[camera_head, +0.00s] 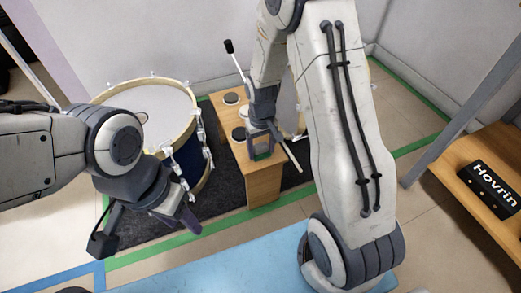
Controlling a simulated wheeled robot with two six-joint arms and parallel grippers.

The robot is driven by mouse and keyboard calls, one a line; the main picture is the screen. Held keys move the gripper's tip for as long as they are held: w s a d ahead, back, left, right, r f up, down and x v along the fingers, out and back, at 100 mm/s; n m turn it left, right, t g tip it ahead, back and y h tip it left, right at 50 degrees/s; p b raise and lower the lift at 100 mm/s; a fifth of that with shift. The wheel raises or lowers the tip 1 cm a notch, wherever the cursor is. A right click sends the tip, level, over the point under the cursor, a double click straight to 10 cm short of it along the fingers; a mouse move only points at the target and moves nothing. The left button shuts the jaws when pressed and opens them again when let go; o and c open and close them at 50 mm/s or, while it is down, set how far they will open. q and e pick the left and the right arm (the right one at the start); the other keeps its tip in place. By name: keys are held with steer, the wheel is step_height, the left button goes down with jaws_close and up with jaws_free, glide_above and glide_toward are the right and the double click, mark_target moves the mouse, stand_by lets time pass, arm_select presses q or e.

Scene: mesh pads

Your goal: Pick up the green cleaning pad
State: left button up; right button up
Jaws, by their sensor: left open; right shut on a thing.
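A small green pad (262,156) shows at the tips of my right gripper (261,150), over the near end of the wooden stand. The gripper is shut on it and points down; its fingers hide part of the pad. I cannot tell whether the pad is clear of the stand top. My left gripper (186,216) is open and empty at lower left, in front of the large drum.
The wooden stand (264,186) bears dark round pads (238,133). A large drum (150,100) stands left of it; another is partly hidden behind my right arm. A pale stick (288,155) juts beside my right gripper. A black Hovrin box (488,188) lies on a shelf at right.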

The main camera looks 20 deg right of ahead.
mark_target(264, 154)
steer(key=shift+r, duration=0.1)
steer(key=shift+r+p, duration=0.55)
steer(key=shift+r, duration=0.05)
steer(key=r+p, duration=0.3)
steer(key=r, duration=0.1)
steer(key=shift+s+d, duration=0.35)
steer(key=s+d+r+p, duration=0.5)
steer(key=s+d, duration=0.2)
steer(key=shift+s+d+r, duration=0.15)
steer(key=shift+s+r, duration=0.15)
steer(key=shift+s, duration=0.1)
